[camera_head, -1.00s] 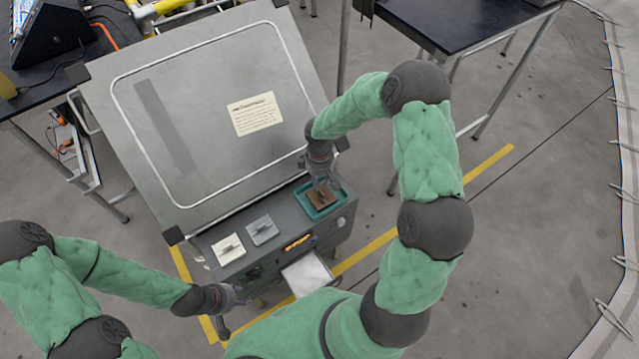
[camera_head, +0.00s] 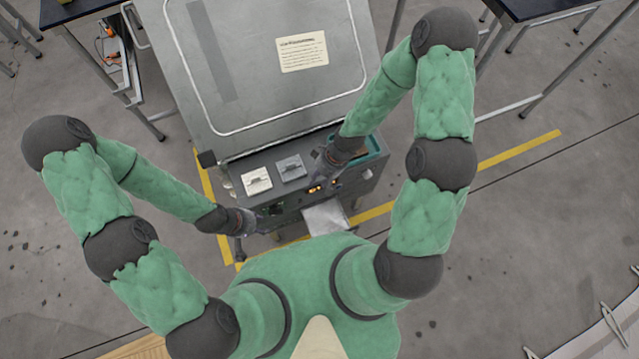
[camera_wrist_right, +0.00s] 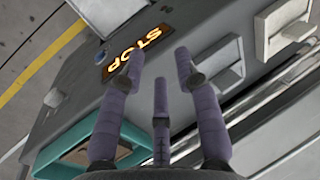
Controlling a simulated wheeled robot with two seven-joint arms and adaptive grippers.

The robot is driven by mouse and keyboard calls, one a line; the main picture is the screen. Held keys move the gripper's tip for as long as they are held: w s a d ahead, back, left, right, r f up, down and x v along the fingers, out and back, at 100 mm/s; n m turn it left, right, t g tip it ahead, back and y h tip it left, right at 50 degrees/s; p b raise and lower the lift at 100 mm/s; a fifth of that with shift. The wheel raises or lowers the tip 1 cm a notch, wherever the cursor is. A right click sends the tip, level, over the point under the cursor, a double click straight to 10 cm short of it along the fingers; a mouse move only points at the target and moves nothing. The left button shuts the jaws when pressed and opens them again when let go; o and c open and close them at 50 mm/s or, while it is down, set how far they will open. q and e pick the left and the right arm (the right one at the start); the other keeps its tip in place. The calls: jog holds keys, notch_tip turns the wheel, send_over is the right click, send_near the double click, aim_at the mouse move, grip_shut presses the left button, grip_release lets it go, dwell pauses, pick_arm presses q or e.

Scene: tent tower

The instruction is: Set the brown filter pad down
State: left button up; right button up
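The brown filter pad (camera_head: 352,149) lies in the teal tray (camera_head: 379,157) at the right end of the grey machine's front ledge, mostly hidden behind my right forearm in the head view. In the right wrist view, the teal tray (camera_wrist_right: 66,160) shows at the lower left, with a bit of brown inside it. My right gripper (camera_head: 320,178) is off to the left of the tray, over the front panel. In the wrist view its purple fingers (camera_wrist_right: 160,75) are spread and empty. My left gripper (camera_head: 240,252) hangs by the machine's front left corner; its fingers are too small to read.
An orange lit STOP sign (camera_wrist_right: 138,52) is on the front panel. A pale sheet or tray (camera_head: 325,217) juts out below. Tables stand behind on both sides.

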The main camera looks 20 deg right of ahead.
jog(key=s+a+f+m, duration=0.3)
jog(key=s, duration=0.5)
jog(key=shift+f+m, duration=0.35)
jog(key=shift+m, duration=0.05)
